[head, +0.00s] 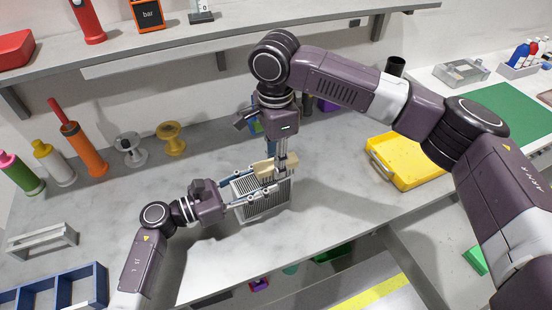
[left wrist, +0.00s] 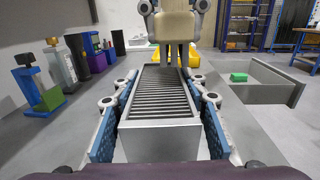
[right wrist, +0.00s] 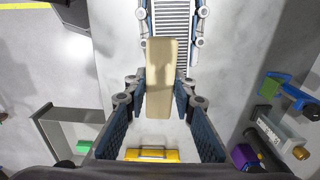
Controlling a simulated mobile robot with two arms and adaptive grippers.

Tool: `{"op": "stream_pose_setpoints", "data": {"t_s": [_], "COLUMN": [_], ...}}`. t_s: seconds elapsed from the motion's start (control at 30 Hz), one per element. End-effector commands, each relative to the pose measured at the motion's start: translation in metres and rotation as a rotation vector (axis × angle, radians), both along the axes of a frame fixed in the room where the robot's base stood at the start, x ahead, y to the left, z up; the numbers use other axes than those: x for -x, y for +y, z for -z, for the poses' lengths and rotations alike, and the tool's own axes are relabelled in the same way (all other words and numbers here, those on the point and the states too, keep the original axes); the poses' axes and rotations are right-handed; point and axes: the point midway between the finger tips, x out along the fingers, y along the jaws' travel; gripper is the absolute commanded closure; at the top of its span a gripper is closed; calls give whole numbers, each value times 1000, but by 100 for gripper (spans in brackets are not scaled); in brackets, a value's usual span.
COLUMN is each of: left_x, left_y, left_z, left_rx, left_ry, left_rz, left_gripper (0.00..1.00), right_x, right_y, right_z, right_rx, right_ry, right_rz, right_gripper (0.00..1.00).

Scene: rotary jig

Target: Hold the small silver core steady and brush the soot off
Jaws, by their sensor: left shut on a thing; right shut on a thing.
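The silver core (head: 264,207) is a block with a ribbed top face, near the front of the bench. It fills the middle of the left wrist view (left wrist: 160,135) and shows at the top of the right wrist view (right wrist: 172,20). My left gripper (left wrist: 165,92) is shut on its two sides. My right gripper (right wrist: 158,88) is shut on a tan brush (right wrist: 160,75), coming from above. In the left wrist view the brush (left wrist: 172,25) stands at the core's far end; I cannot tell whether its bristles touch the ribs. Soot is not clearly distinguishable from the dark gaps.
A yellow tray (head: 408,170) lies to the right on the bench. Bottles (head: 84,150) and two spools (head: 171,138) stand at the back left. A blue rack (head: 55,290) is at the front left. A shelf (head: 180,52) runs above the bench.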

Motion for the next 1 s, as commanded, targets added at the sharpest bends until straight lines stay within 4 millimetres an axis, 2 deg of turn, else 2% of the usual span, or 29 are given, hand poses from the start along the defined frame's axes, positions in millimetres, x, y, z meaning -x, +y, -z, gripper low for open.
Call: {"op": "stream_pose_setpoints", "data": {"t_s": [0.4, 1.0], "left_x": [0, 0], "left_y": [0, 0], "left_z": [-1, -1], "left_rx": [2, 2], "left_ry": [-1, -1], "left_rz": [0, 0], "left_gripper": [95, 95], "right_x": [0, 0], "right_y": [0, 0], "right_z": [0, 12], "right_rx": [0, 0], "right_ry": [0, 0], "right_rz": [0, 0], "right_gripper": [96, 96]}}
